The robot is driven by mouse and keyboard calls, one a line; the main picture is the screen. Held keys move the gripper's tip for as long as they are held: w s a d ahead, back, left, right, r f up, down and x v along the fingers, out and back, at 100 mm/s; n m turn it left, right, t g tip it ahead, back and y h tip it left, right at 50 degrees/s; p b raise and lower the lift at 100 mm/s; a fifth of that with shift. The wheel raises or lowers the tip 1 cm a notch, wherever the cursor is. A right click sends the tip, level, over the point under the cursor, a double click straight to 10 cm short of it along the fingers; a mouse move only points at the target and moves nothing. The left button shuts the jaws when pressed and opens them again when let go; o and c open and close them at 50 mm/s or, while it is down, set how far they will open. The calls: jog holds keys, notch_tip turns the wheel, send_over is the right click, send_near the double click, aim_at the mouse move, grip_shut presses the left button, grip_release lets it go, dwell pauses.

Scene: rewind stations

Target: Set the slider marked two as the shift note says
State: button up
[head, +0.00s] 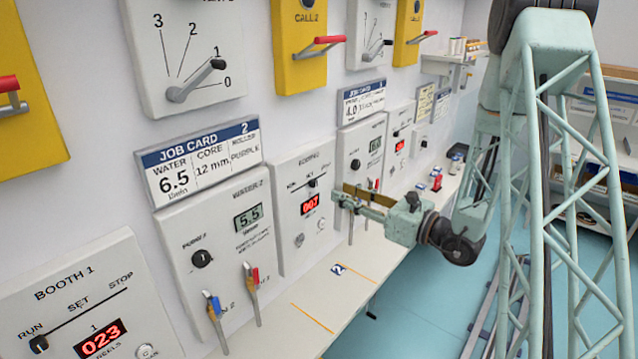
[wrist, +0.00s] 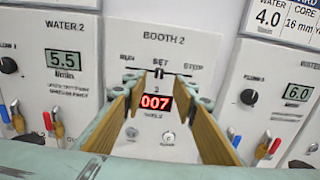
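The Booth 2 panel (head: 290,240) is a white box on the wall, also seen in the wrist view (wrist: 205,50). It has a slider marked RUN, SET and STOP. Its dark slider knob (wrist: 159,73) appears to stand at SET, above a red display (wrist: 157,102) reading 007. In the head view the slider knob (head: 313,182) is small. My gripper (wrist: 158,86) points at the panel with its fingers spread apart, one on each side of the display, empty. In the head view my gripper (head: 345,193) is in front of the panel. I cannot make out the shift note's text.
The Water 2 panel (head: 215,245) reads 5.5, with blue and red valve levers (head: 252,290). Job card 2 (head: 200,165) above it reads water 6.5, core 12 mm. The Booth 1 panel (head: 75,320) shows 023. Yellowish sheets (head: 425,102) hang farther along. A white ledge (head: 310,310) runs below.

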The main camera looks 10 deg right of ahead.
aim_at(316, 182)
jog(key=shift+p+x, duration=0.75)
jog(key=shift+x, duration=4.25)
jog(key=shift+c, duration=0.2)
grip_shut()
